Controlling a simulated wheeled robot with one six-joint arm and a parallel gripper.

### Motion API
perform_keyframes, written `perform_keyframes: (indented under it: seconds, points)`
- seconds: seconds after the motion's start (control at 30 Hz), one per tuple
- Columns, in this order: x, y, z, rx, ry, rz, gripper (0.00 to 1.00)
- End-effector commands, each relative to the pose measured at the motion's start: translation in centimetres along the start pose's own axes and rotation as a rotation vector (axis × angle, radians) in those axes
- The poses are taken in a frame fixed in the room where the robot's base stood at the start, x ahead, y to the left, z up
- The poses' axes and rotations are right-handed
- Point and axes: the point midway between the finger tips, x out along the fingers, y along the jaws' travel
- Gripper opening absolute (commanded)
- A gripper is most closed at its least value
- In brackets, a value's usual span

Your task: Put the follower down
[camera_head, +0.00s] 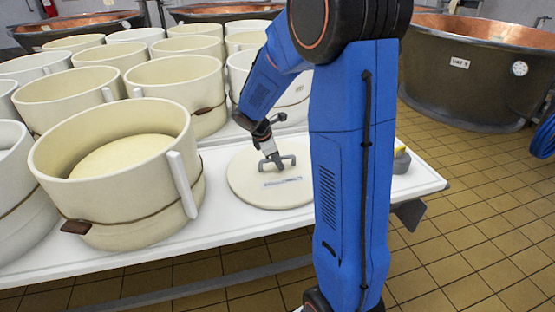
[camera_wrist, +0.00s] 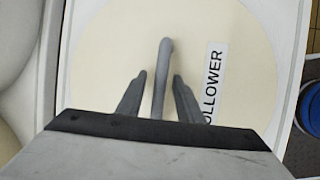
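The follower (camera_head: 250,192) is a round cream disc with a grey raised handle and a label reading FOLLOWER. In the head view it appears to lie flat on the white table, right of the front hoop. My gripper (camera_head: 268,150) is above it at the handle, pointing down. In the wrist view the follower (camera_wrist: 105,60) fills the middle, and its handle (camera_wrist: 164,62) stands between the two fingers of my gripper (camera_wrist: 160,78). A gap shows on each side of the handle, so the fingers look open around it. The lower handle is hidden by the gripper body.
A cream hoop (camera_head: 50,163) with a pale filling stands just left of the follower. Several more hoops crowd the table (camera_head: 415,183) behind and to the left. A yellow-and-grey object (camera_head: 401,158) is near the right edge. A copper vat (camera_head: 465,85) stands beyond on the tiled floor.

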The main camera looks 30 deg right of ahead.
Motion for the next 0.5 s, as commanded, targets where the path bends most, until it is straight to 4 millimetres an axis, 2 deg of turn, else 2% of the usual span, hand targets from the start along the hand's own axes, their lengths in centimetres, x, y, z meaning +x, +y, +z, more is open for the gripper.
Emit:
perform_keyframes:
  seconds: [0.3,0.5]
  points:
    - [-0.2,0.1,0.1,0.001,0.000,0.001,0.33]
    - [-2.4,0.1,0.0,0.000,0.001,0.004,0.33]
